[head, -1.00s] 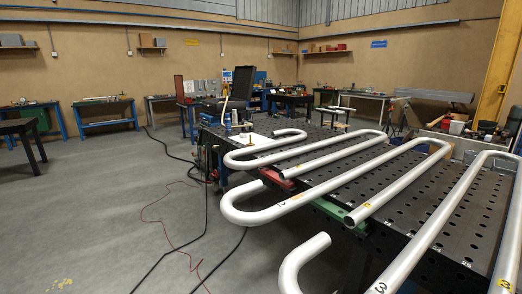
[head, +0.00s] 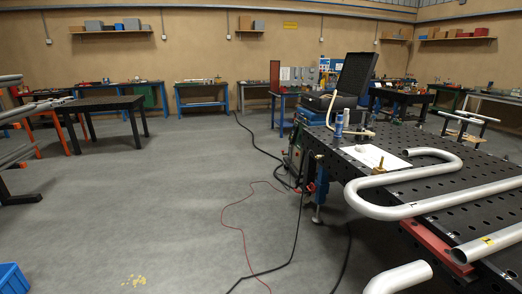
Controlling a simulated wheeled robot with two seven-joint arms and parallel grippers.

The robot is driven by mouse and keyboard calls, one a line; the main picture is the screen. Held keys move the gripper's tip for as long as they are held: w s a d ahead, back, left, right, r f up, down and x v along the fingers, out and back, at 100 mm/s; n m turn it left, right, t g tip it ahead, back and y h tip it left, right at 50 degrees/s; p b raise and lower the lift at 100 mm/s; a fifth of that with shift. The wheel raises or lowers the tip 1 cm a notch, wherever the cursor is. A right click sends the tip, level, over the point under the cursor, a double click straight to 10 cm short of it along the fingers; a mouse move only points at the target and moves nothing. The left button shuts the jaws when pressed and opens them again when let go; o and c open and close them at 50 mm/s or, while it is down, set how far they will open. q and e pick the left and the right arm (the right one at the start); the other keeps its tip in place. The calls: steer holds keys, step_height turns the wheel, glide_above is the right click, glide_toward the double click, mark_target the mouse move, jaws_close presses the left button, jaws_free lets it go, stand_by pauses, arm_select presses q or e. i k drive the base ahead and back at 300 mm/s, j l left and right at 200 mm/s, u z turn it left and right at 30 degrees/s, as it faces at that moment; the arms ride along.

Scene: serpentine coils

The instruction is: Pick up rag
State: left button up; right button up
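I cannot make out a rag for certain in the head view. Neither of my grippers is in view.
A dark table (head: 100,104) and a blue crate (head: 12,279) are at left.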

mark_target(360, 148)
steer(key=i+z, duration=0.1)
steer(key=i, duration=0.55)
steer(key=i+j, duration=0.15)
steer(key=i, duration=0.55)
steer(key=i+j+z, duration=0.15)
steer(key=i, duration=0.5)
